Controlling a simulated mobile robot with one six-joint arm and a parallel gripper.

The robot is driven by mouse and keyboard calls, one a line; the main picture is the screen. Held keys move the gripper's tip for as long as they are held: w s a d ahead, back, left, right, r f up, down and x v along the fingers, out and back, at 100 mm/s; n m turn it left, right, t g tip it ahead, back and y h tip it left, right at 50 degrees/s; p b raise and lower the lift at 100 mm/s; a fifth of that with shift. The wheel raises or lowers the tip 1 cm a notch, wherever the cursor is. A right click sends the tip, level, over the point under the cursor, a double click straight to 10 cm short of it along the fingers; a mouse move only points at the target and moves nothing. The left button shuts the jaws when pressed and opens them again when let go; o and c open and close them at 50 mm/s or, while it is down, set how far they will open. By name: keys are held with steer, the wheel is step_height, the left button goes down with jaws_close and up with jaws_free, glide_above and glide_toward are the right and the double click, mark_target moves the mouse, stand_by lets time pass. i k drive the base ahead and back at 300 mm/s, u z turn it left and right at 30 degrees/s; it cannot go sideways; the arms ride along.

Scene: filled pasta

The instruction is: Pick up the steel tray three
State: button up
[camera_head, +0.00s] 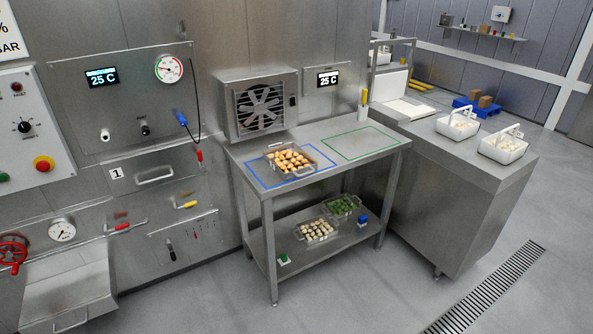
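Three steel trays are in view, and I cannot make out a label that tells which is tray three. One tray (296,172) with orange-brown pieces sits on the steel table's top, inside the blue outline. A second tray (319,239) with pale pieces sits on the table's lower shelf. A third tray (351,213) with green pieces sits behind it and to its right on the same shelf. My gripper is not in view.
The steel table (342,163) has an empty green outline (360,143) at right. A fan unit (259,103) stands behind it. A small blue item (363,221) and a green-and-white item (284,259) are on the shelf. White baskets (503,149) stand on the right counter. The front floor is clear.

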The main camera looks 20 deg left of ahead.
mark_target(289, 161)
steer(key=z, duration=0.9)
steer(key=k, duration=0.2)
steer(key=u, duration=2.8)
steer(key=i, duration=1.1)
steer(key=u, duration=0.05)
